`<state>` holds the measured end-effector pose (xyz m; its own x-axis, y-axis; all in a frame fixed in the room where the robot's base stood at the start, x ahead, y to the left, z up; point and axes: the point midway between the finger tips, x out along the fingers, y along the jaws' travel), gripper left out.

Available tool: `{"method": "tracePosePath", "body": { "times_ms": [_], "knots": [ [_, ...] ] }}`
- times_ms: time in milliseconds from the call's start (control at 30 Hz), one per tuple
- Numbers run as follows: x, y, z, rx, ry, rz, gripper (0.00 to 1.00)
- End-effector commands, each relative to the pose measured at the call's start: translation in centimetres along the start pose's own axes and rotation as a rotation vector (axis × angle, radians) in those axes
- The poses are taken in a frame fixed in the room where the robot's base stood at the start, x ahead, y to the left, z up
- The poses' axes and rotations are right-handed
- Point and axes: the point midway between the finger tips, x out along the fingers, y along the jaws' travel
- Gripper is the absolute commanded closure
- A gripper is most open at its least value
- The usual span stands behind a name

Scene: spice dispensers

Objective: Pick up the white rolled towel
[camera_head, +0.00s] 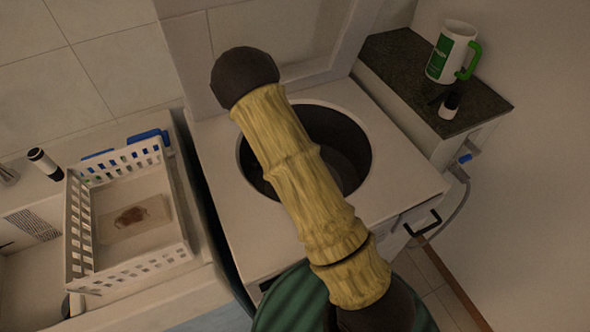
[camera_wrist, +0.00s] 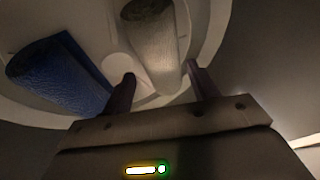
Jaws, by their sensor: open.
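The white rolled towel (camera_wrist: 152,35) shows at the top middle of the wrist view, lying on a pale curved surface. Its near end reaches down between my fingers. My gripper (camera_wrist: 161,71) is open, with one dark finger on each side of that near end. I cannot tell whether either finger touches the towel. A blue rolled towel (camera_wrist: 58,72) lies to the left, close to my left finger. In the head view my arm crosses the middle, and neither the gripper nor the white towel can be made out there.
A pale machine with a round dark opening (camera_head: 352,150) stands behind my arm. A white slotted basket (camera_head: 130,265) sits at left beside a dark bottle (camera_head: 44,163). A mug (camera_head: 451,52) and small bottle (camera_head: 450,105) stand on the dark counter (camera_head: 398,64) at right.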

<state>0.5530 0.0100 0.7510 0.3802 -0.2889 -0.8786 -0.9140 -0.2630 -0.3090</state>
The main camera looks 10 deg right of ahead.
Motion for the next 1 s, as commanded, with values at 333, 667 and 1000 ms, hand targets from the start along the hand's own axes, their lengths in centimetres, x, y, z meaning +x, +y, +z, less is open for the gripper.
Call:
{"method": "tracePosePath", "body": {
  "times_ms": [333, 667, 1000],
  "knots": [
    [4.1, -0.1, 0.1, 0.000, 0.000, -0.001, 0.41],
    [4.0, -0.2, 0.1, 0.000, 0.000, 0.000, 0.41],
    [4.0, -0.1, -0.1, 0.003, 0.000, 0.001, 0.60]
  ]
}}
